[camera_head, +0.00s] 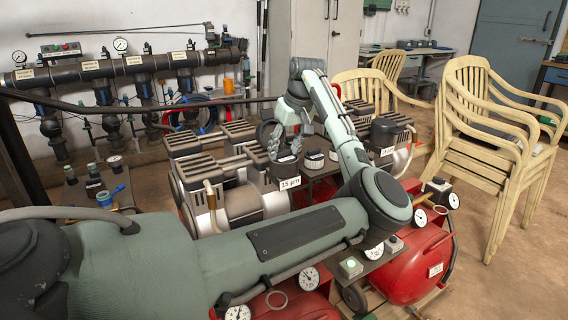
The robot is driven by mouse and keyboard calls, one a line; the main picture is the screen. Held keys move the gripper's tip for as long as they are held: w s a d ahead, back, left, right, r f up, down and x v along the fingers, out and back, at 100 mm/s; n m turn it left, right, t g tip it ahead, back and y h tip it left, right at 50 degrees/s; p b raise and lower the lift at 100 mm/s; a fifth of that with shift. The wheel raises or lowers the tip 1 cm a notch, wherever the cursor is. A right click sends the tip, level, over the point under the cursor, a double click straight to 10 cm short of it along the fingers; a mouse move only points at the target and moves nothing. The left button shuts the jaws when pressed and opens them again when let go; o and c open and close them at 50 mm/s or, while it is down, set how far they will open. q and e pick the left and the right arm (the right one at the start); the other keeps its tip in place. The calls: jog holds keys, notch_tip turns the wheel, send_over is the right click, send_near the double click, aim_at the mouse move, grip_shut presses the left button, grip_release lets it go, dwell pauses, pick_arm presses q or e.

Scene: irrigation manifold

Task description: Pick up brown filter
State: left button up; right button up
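My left gripper (286,148) points down over a small dark stand at the middle of the view, its fingers spread apart. A dark-capped round filter (285,167) is directly below the fingers, behind a "15 µm" label (290,184). I cannot tell whether the fingers touch it. Two more filters with dark tops and pale sides, one at the middle (314,161) and one partly hidden by my arm (334,155), are to its right. The caps look dark at this size, so I cannot tell which filter is brown. My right gripper is not in view.
Grey compressor heads (222,185) crowd the left of the stand. Red tanks (412,265) with gauges are in front at right. Stacked beige chairs (490,140) stand at the right. A pipe manifold (120,68) runs along the back wall. Open floor lies at lower right.

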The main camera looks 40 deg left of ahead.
pick_arm(q)
jog(key=c, duration=0.7)
jog(key=shift+o, duration=0.2)
